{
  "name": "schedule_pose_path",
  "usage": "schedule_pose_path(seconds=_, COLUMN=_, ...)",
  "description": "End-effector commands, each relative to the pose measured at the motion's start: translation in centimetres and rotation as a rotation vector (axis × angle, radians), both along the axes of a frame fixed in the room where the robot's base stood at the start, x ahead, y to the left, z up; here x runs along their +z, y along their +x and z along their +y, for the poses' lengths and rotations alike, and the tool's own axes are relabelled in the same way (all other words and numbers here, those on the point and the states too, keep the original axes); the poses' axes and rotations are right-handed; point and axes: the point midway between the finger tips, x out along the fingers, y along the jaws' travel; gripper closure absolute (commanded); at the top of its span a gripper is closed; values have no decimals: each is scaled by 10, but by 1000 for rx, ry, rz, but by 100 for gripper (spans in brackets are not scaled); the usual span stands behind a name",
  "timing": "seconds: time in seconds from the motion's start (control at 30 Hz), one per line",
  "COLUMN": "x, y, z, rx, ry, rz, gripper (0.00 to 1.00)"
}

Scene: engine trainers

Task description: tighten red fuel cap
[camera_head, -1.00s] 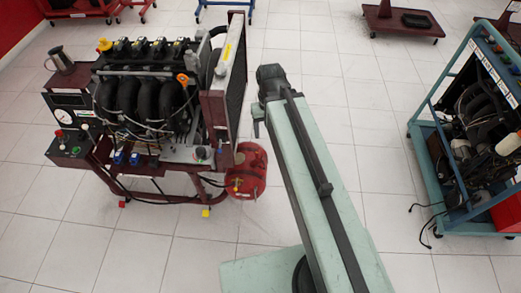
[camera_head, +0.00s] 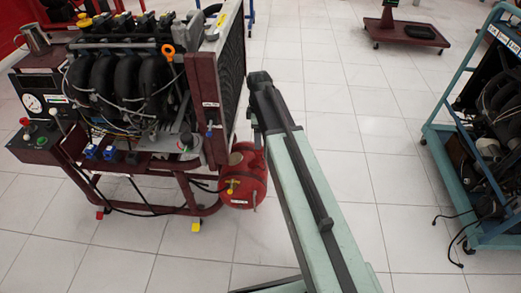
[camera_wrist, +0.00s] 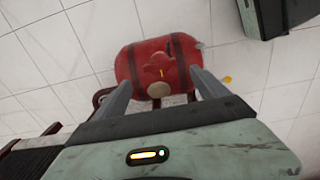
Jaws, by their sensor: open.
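The red fuel tank (camera_head: 245,182) hangs low at the right end of the maroon engine stand. It also shows in the wrist view (camera_wrist: 135,65), a red cylinder with two dark bands. A red cap-like part (camera_wrist: 156,66) with a small yellow mark shows on its middle, and a tan disc sits just below it. My gripper (camera_wrist: 162,88) is open and empty, its two grey fingers pointing towards the tank and appearing on either side of its lower part. The gap to the tank is hard to judge. In the head view my gripper's fingers are not clearly seen; my arm reaches up just right of the tank.
The engine stand (camera_head: 150,200) with its black engine and control box fills the left. A teal-framed trainer (camera_head: 440,160) stands at the right, with cables on the floor beside it. Tiled floor (camera_head: 350,130) lies clear between them. A maroon stand (camera_head: 400,28) is at the back.

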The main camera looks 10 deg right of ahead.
Motion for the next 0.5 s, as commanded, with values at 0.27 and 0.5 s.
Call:
schedule_pose_path(seconds=0.27, x=-49, y=0, z=0, rx=-3, ry=0, rz=0, gripper=16)
schedule_pose_path(seconds=0.5, x=-76, y=0, z=-1, rx=-4, ry=0, rz=0, gripper=16)
